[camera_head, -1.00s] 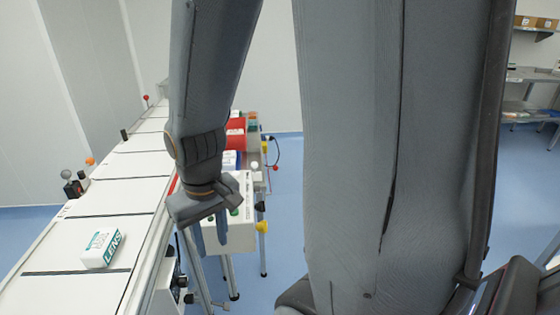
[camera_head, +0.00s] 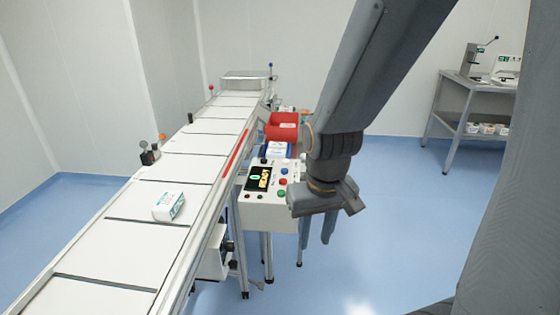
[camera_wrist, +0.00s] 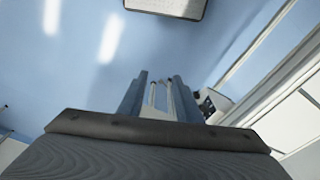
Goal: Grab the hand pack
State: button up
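A small white pack with green print (camera_head: 168,205) lies on the white conveyor belt (camera_head: 130,255) at the left; its print is too small to read now. It is the only pack I see on the belt. My gripper (camera_head: 317,242) points down, to the right of the conveyor and its control box, well apart from the pack. Its two fingers are spread and empty.
A control box with buttons (camera_head: 268,210) stands beside the conveyor, close left of my gripper. Small posts (camera_head: 148,156) rise on the conveyor's far edge. A grey bench (camera_head: 470,95) stands back right. Blue floor is free at right.

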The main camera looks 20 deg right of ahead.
aim_at(271, 153)
jog(key=z, duration=0.2)
jog(key=i, duration=0.5)
jog(key=z, duration=0.3)
jog(key=k, duration=0.5)
jog(key=z, duration=1)
jog(key=i, duration=1.45)
jog(key=u, duration=0.95)
jog(key=i, duration=0.9)
jog(key=u, duration=1.2)
jog(key=i, duration=0.25)
jog(key=u, duration=0.2)
